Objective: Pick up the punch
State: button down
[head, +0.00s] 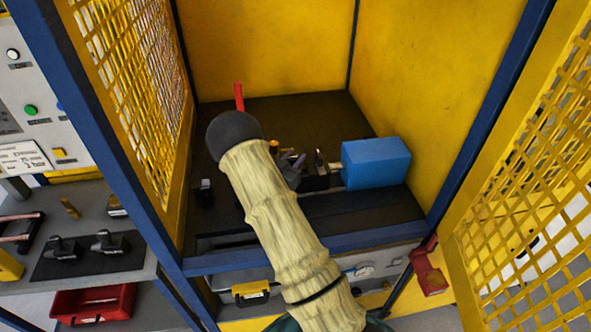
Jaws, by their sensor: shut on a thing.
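My arm in its beige sleeve reaches from the bottom into the yellow-walled enclosure and hides much of the middle. My gripper (293,172) shows only in part, as a small grey shape just right of the sleeve, low over the dark bench. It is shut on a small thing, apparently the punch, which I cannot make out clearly. A small orange-brown piece (274,147) stands beside the sleeve. A dark fixture (320,178) is just right of the gripper, with a small upright part on it.
A blue box (376,163) sits right of the fixture. A red upright rod (239,97) shows behind the arm. Blue posts and yellow mesh doors (130,80) flank the opening. A small dark block (204,192) lies left. The bench's back (310,112) is clear.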

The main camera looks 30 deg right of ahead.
jog(key=shift+r, duration=0.2)
notch_tip(320, 180, up, 28)
jog(key=b, duration=0.4)
jog(key=shift+w+f, duration=0.1)
jog(key=shift+f, duration=0.1)
dwell(0.9)
